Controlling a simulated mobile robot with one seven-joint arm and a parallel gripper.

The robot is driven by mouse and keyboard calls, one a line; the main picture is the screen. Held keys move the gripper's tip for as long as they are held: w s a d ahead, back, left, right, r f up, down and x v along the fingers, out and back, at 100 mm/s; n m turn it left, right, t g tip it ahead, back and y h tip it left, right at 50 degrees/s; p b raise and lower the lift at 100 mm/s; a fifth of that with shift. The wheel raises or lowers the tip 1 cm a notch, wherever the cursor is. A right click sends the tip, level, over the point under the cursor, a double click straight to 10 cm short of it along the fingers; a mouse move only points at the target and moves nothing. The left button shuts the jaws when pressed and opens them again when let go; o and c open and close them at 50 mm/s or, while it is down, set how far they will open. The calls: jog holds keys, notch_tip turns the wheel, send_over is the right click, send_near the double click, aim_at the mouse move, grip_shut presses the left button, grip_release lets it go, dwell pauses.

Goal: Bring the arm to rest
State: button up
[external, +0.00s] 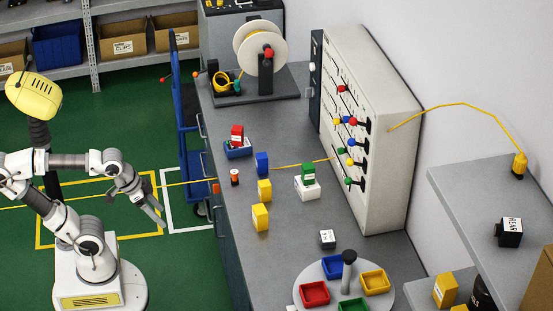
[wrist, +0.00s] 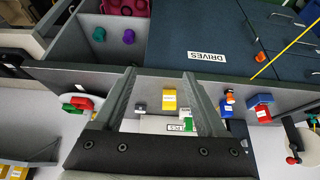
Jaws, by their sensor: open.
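My arm is at the left in the external view, over the green floor left of the grey bench (external: 285,215). My gripper (external: 158,214) points down and right, clear of the bench. In the wrist view my gripper (wrist: 162,82) shows two dark fingers spread wide with nothing held between them. Beyond and between the fingers, a yellow block (wrist: 169,99) and a small dark block (wrist: 140,107) show at a distance. No contact with any object is visible.
On the bench stand a blue block (external: 262,163), yellow blocks (external: 260,217), a red block in a blue tray (external: 238,150), a spool (external: 260,50) and a switch panel (external: 375,125). A round tray stand (external: 383,297) is at the front. A yellow cable (external: 190,183) crosses near my gripper.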

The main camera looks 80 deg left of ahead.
notch_tip(320, 180, up, 10)
jog(key=p, duration=1)
jog(key=shift+r, duration=0.15)
